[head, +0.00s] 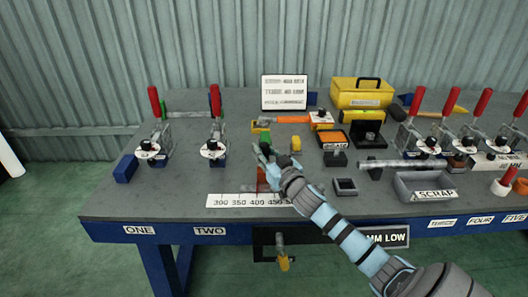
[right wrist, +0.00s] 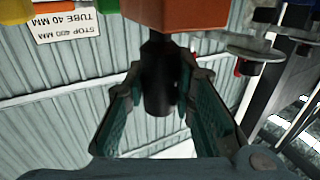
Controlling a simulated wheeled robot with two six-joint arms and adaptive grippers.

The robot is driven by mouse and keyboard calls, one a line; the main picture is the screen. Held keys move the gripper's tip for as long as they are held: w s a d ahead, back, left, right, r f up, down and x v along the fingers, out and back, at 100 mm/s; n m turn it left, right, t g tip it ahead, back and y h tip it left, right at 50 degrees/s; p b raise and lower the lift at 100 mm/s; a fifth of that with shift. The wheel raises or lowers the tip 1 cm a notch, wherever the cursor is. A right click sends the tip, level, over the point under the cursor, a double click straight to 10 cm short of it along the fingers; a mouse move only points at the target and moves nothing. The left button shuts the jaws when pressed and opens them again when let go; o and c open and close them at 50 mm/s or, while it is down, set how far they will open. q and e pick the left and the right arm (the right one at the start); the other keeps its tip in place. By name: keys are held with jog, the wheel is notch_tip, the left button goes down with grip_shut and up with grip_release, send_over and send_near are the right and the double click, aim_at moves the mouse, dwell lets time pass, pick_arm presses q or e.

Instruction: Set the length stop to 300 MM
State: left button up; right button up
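The length stop is a red-orange piece (head: 262,180) standing behind the white scale strip (head: 232,201), near its 400 mark. The strip reads 300, 350, 400, 450, with its right end hidden by my arm. My right gripper (head: 264,154) is just above and behind the stop, in front of the green and yellow blocks. In the right wrist view, a dark cylindrical knob (right wrist: 158,85) under a red-orange block (right wrist: 175,14) lies between the fingers (right wrist: 158,92). The fingers are apart, with narrow gaps beside the knob; contact is not clear. My left gripper is out of view.
A yellow toolbox (head: 361,93), red-handled clamps (head: 213,136) and a grey scrap tray (head: 410,191) surround the work area.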

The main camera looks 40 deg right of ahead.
grip_shut()
jog(key=shift+w+a, duration=0.2)
jog(key=shift+a, duration=0.1)
jog(key=w+a+p, duration=0.1)
jog(key=w+a, duration=0.3)
jog(key=a, duration=0.1)
jog(key=shift+p, duration=0.35)
jog(key=o, duration=1.1)
grip_release()
jog(key=shift+s, duration=0.1)
jog(key=shift+c, duration=0.2)
jog(key=s, duration=0.4)
jog(key=s+a, duration=0.1)
jog(key=s, duration=0.3)
jog(key=s+a, duration=0.1)
jog(key=s, duration=0.3)
